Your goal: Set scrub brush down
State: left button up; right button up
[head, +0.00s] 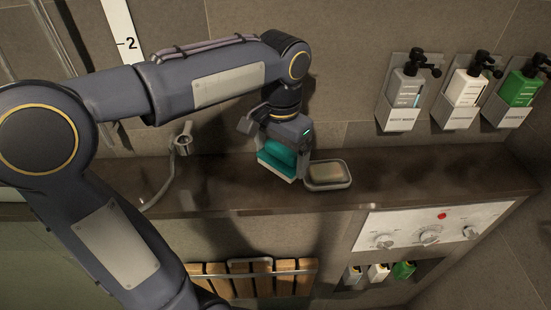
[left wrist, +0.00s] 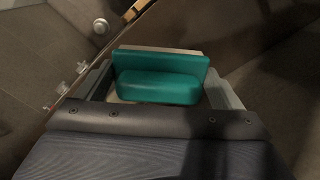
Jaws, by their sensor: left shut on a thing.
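The scrub brush (head: 277,160) has a teal body with a pale strip along its lower edge. My left gripper (head: 283,145) is shut on it, pointing down over the dark stone ledge (head: 225,188). In the left wrist view the brush (left wrist: 160,78) lies between the two fingers, its teal grip and back plate facing the camera. In the head view the brush is just left of the soap dish. I cannot tell whether its underside touches the ledge. My right gripper is not in view.
A grey soap dish (head: 328,185) with a bar of soap stands right beside the brush. A hand shower holder (head: 182,142) is to the left. Three dispensers (head: 466,88) hang on the wall at right. The ledge's right part is clear. A control panel (head: 430,228) is below.

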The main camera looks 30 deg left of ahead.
aim_at(276, 156)
pick_arm(q)
jog(key=f, duration=0.1)
jog(key=w+a+f, duration=0.2)
jog(key=f, duration=0.1)
jog(key=shift+w+a, duration=0.1)
jog(key=f, duration=0.3)
jog(key=shift+w+a+f+p, duration=0.2)
jog(key=shift+a+f+p, duration=0.05)
jog(key=shift+f+p, duration=0.15)
jog(key=shift+f, duration=0.25)
jog(key=o, duration=0.7)
jog(key=shift+r, duration=0.15)
